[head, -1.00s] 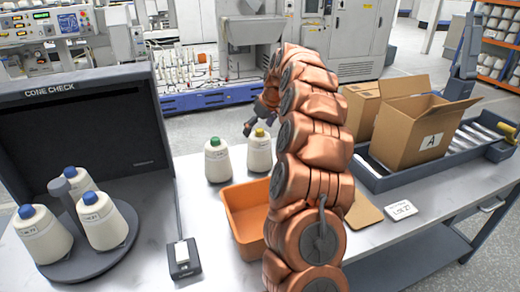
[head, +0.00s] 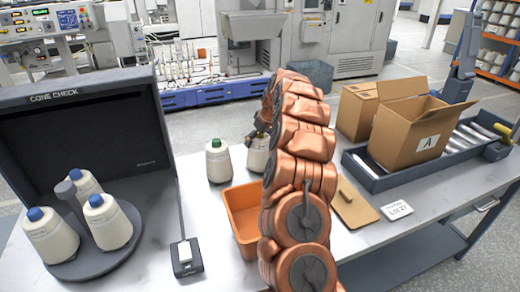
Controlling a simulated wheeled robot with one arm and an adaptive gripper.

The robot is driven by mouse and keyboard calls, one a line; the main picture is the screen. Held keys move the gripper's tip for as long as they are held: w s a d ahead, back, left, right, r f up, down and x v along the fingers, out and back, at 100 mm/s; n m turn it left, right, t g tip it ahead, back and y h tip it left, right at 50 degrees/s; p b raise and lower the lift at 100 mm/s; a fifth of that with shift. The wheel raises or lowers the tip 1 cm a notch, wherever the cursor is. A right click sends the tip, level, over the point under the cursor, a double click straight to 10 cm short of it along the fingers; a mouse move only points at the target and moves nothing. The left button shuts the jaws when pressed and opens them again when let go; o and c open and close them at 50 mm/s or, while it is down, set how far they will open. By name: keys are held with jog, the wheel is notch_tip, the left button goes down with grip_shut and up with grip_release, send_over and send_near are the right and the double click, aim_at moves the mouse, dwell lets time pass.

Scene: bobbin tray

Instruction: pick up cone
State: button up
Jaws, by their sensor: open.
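A cream cone (head: 257,160) stands upright on the table, its top hidden behind my gripper and its right side partly behind my arm. A cream cone with a green top (head: 217,163) stands upright just left of it. Several cream cones with blue tops, such as the front one (head: 108,226), stand on a round grey turntable (head: 88,268) at the left. My gripper (head: 254,137) is open, at the top of the cone beside the green-topped one. The fingertips are small and dark, and I cannot tell whether they touch it.
An orange bin (head: 240,226) sits in front of the two cones, partly behind my arm. A dark Cone Check booth (head: 150,118) stands at the left. A small switch box (head: 186,262), a brown board (head: 352,212), a Lot 27 card (head: 397,211) and an open carton (head: 402,140) are around.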

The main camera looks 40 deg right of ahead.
jog(key=shift+f, duration=0.15)
jog(key=c, duration=1.6)
notch_tip(320, 180, up, 9)
jog(key=b, duration=0.3)
jog(key=shift+w, duration=0.1)
jog(key=shift+r, duration=0.6)
jog(key=shift+r+p, duration=3.35)
jog(key=shift+r, duration=1.6)
